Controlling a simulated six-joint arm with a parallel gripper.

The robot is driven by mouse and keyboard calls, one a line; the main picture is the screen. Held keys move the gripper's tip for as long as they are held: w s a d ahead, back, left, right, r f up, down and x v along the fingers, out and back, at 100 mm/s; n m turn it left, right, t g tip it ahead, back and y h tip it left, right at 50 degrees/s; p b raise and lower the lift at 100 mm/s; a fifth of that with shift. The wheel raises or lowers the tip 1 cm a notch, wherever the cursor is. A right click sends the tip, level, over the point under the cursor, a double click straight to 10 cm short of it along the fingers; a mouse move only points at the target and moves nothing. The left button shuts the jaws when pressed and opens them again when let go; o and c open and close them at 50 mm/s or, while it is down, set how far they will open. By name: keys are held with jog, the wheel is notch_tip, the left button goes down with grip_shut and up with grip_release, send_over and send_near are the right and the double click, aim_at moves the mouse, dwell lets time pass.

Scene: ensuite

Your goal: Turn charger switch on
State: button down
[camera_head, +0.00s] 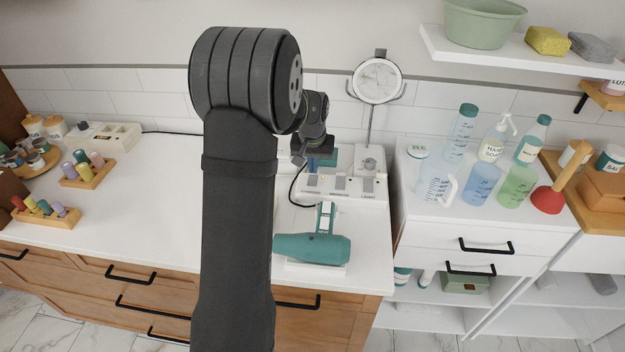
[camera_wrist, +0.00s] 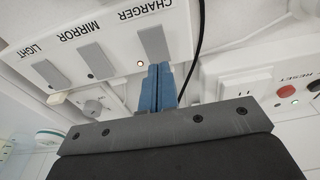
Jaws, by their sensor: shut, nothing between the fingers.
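The charger switch (camera_wrist: 154,42) is a grey rocker under the word CHARGER on a white panel (camera_wrist: 118,42) in the wrist view. In the head view my gripper (camera_head: 322,160) is at the back of the white switch box (camera_head: 345,187), partly hidden by my arm.
The mirror switch (camera_wrist: 97,60) and light switch (camera_wrist: 50,73) sit beside the charger switch. A black cable (camera_wrist: 198,45) runs close to my fingers. A red reset button (camera_wrist: 286,91) is at the right. A teal hair dryer (camera_head: 312,248) lies in front, and a round mirror (camera_head: 378,81) stands behind.

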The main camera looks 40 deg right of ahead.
aim_at(313, 177)
jog(key=shift+r, duration=2.7)
jog(key=shift+f, duration=3.55)
jog(key=shift+r, duration=0.15)
